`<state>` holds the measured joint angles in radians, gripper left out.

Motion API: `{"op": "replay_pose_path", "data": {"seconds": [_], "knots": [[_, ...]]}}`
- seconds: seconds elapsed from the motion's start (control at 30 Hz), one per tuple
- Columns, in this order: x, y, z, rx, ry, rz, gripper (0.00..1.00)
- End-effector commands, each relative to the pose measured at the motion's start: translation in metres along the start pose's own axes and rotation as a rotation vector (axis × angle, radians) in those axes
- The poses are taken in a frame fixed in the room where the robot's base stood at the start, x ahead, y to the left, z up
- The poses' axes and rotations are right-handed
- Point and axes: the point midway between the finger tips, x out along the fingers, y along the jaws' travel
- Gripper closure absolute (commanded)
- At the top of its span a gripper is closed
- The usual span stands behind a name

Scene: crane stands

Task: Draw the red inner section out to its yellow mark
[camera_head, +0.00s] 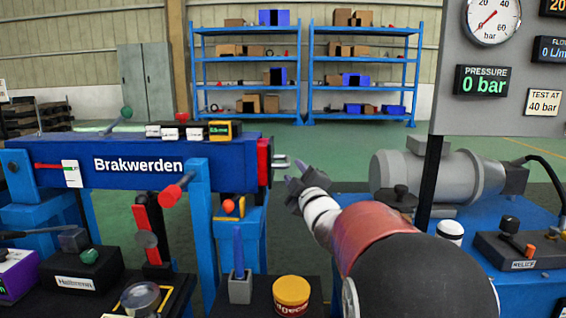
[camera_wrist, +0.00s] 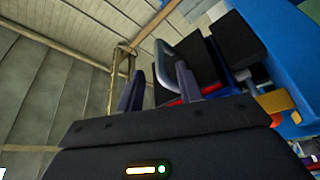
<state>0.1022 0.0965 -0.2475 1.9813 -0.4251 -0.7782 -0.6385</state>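The red inner section (camera_head: 264,162) shows only as a short red end at the right of the blue boom lettered "Brakwerden" (camera_head: 140,165). A small grey handle (camera_head: 281,158) sticks out from its dark end face. In the wrist view a grey loop handle (camera_wrist: 163,62) stands in front of the black end plate, with a little red below. My gripper (camera_head: 294,176) is just right of the handle, with its purple fingers apart. In the wrist view my gripper (camera_wrist: 158,88) has the loop between or just beyond its fingers; I cannot tell contact. I see no yellow mark on the red section.
Blue stands hold the boom. A bench in front carries a yellow tub (camera_head: 291,291), a blue upright tool (camera_head: 239,265) and a green-knobbed box (camera_head: 83,268). A grey motor (camera_head: 430,171) stands right on a blue base. The pressure display (camera_head: 483,82) reads 0 bar.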

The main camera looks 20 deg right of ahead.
Motion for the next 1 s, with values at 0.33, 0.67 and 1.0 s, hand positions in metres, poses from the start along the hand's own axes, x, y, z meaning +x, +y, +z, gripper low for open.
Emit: {"op": "replay_pose_path", "data": {"seconds": [0.33,0.67,1.0], "knots": [[0.054,0.0,-0.001,0.004,-0.002,-0.002,0.64],[0.068,0.0,-0.001,0.006,-0.001,-0.001,0.64],[0.068,0.0,-0.001,0.006,-0.002,-0.002,0.93]]}}
